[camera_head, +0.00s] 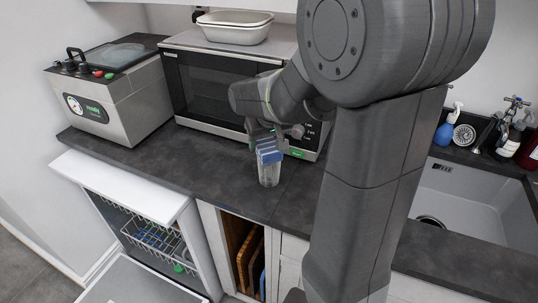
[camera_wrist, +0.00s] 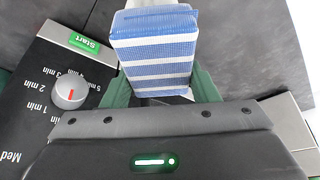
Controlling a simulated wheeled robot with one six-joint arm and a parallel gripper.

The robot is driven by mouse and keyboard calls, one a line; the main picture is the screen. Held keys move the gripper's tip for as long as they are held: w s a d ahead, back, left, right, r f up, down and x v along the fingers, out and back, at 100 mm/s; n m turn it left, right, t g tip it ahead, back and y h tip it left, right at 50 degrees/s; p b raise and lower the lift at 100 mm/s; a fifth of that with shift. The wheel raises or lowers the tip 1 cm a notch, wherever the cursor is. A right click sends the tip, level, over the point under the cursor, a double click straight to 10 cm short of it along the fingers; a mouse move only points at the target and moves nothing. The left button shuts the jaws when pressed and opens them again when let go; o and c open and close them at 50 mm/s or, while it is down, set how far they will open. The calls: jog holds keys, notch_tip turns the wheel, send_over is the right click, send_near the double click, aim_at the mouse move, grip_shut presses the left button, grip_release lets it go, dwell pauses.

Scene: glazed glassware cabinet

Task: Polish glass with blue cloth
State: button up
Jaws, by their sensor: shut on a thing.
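My gripper (camera_head: 264,140) is shut on the blue cloth (camera_head: 269,155), a folded pad with white stripes. The cloth also fills the space beyond the jaws in the wrist view (camera_wrist: 155,50). A clear glass (camera_head: 269,175) stands upright on the dark counter, directly below the cloth in the head view. The cloth is at the glass's rim; whether it reaches inside or only touches the top, I cannot tell.
A grey appliance (camera_head: 115,95) is at the left. The open dishwasher (camera_head: 120,190) is below the counter. A sink (camera_head: 465,195) and bottles are at the right. The counter (camera_head: 190,160) left of the glass is clear.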

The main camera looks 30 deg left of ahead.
jog(key=shift+d, duration=1.4)
jog(key=shift+a, duration=2.1)
jog(key=shift+d+f, duration=0.1)
jog(key=shift+d, duration=2.05)
jog(key=shift+a, duration=0.1)
notch_tip(320, 180, up, 8)
jog(key=p, duration=0.5)
jog(key=shift+f, duration=0.35)
